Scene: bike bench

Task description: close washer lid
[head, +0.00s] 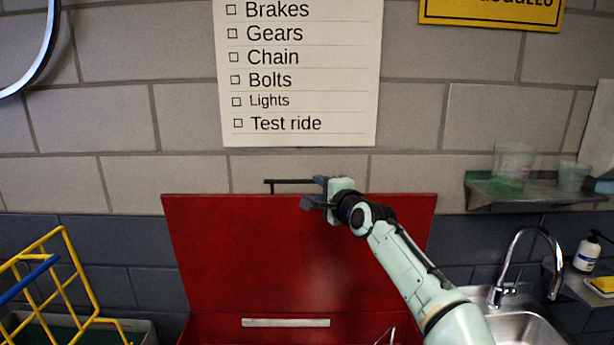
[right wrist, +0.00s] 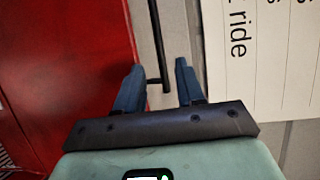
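The red washer lid (head: 270,250) stands open and upright against the wall; its edge also shows in the right wrist view (right wrist: 75,70). A thin black handle bar (head: 290,181) sticks up above the lid's top edge, and it shows in the right wrist view (right wrist: 158,45). My right gripper (head: 318,192) is at the bar's right end. In the right wrist view its two blue fingers (right wrist: 158,80) are apart, with the bar's end between them and a gap on the right finger's side. My left gripper is not in view.
A sink with a faucet (head: 520,262) is at the right, below a small shelf (head: 535,193) with cups. A soap bottle (head: 587,253) stands beside it. A yellow wire rack (head: 75,265) is at the left. A checklist (head: 300,75) hangs on the wall just above.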

